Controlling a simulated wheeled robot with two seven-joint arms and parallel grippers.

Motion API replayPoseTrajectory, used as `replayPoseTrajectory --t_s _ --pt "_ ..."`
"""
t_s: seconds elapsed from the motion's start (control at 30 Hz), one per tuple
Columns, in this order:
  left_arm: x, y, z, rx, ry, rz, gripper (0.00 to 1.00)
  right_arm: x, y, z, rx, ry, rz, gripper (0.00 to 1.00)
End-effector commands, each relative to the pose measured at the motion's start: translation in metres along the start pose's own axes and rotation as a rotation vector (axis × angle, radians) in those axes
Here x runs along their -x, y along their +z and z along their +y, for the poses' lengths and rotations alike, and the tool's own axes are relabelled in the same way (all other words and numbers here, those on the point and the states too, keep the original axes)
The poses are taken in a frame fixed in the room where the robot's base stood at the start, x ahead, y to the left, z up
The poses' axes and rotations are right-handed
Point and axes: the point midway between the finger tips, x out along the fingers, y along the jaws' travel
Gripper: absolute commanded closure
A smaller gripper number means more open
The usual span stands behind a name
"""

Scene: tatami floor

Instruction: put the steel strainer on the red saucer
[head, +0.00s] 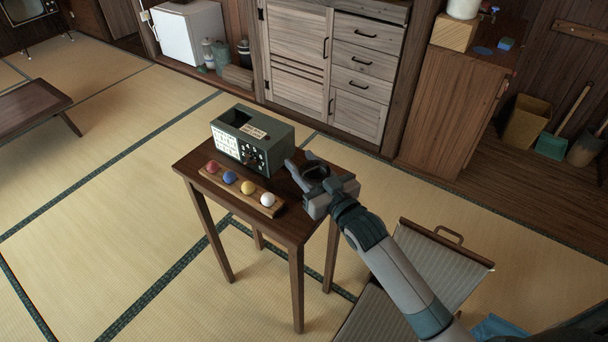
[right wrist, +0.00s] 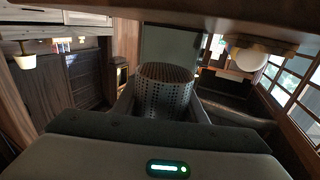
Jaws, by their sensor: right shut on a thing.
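My right gripper (head: 311,171) is at the right end of the small dark wooden table (head: 292,222). In the right wrist view, the steel strainer (right wrist: 166,92), a perforated metal cylinder, is between the fingers, and the gripper is shut on it. In the head view the fingers largely hide the strainer. I cannot tell whether it touches the tabletop. I cannot make out the red saucer in either view. My left gripper is not in view.
A grey-green box device (head: 253,140) stands on the table beside the gripper. In front of it is a wooden rack (head: 240,197) with red, blue, yellow and white balls. A wooden counter (head: 446,115) at the back right holds a blue disc (head: 483,50). Open tatami lies left.

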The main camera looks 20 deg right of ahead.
Motion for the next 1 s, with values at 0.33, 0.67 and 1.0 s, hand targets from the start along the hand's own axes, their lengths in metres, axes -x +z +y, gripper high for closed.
replayPoseTrajectory --t_s 0.33,0.67,1.0 --pt "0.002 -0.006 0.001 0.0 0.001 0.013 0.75 0.001 0.02 0.001 0.0 0.001 -0.004 0.87" --pt "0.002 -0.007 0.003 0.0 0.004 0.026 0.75 0.001 0.04 0.001 0.0 0.0 0.001 0.87" --pt "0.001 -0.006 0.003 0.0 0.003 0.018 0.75 0.001 0.043 0.001 0.0 0.0 0.0 0.52"
